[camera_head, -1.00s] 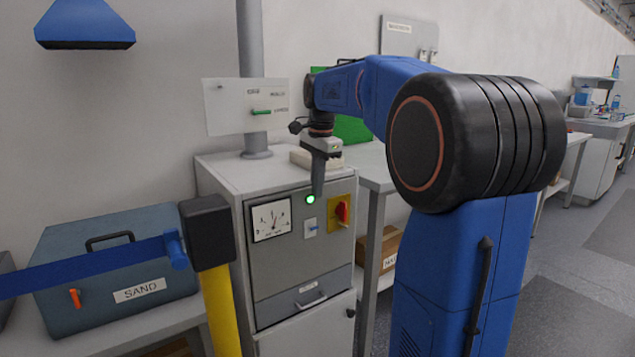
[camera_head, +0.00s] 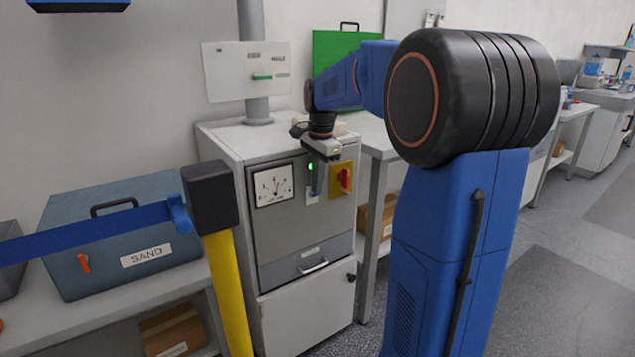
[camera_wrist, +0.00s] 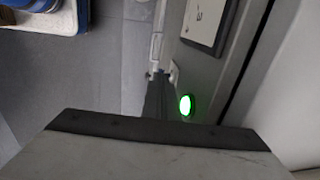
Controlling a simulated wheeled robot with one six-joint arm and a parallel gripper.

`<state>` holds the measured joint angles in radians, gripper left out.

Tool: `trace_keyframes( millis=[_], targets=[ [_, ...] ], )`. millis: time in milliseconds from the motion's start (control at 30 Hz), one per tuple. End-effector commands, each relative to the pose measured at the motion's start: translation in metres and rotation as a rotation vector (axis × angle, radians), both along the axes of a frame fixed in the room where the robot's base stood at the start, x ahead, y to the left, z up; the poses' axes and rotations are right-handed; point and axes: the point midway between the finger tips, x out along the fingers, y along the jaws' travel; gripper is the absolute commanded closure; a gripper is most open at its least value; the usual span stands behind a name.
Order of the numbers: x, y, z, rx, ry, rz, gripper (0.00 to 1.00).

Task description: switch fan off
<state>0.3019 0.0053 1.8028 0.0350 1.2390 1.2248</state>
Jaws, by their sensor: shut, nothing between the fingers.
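A grey cabinet (camera_head: 300,225) has a small white switch plate (camera_head: 311,197) on its upper front panel, below a lit green lamp (camera_head: 310,166). The plate's label is too small to read, so I cannot confirm it is the fan's. My gripper (camera_head: 316,190) points down in front of the panel, shut and empty. The switch lever's position is hidden.
A dial meter (camera_head: 273,185) is left of the plate, and a red rotary knob (camera_head: 345,179) on yellow is right. A drawer handle (camera_head: 313,267) is below. A yellow barrier post (camera_head: 228,290) with a blue belt stands at front left. A white sign panel (camera_head: 247,72) rises above the cabinet.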

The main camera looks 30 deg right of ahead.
Motion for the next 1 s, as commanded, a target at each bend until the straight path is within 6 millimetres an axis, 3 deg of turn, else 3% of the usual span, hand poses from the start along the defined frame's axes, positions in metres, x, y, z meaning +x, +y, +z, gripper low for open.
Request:
trace_keyframes(
  millis=[1000],
  targets=[
    [-0.0099, -0.0002, -0.0051, 0.006, -0.176, -0.001, 1.0]
  ],
)
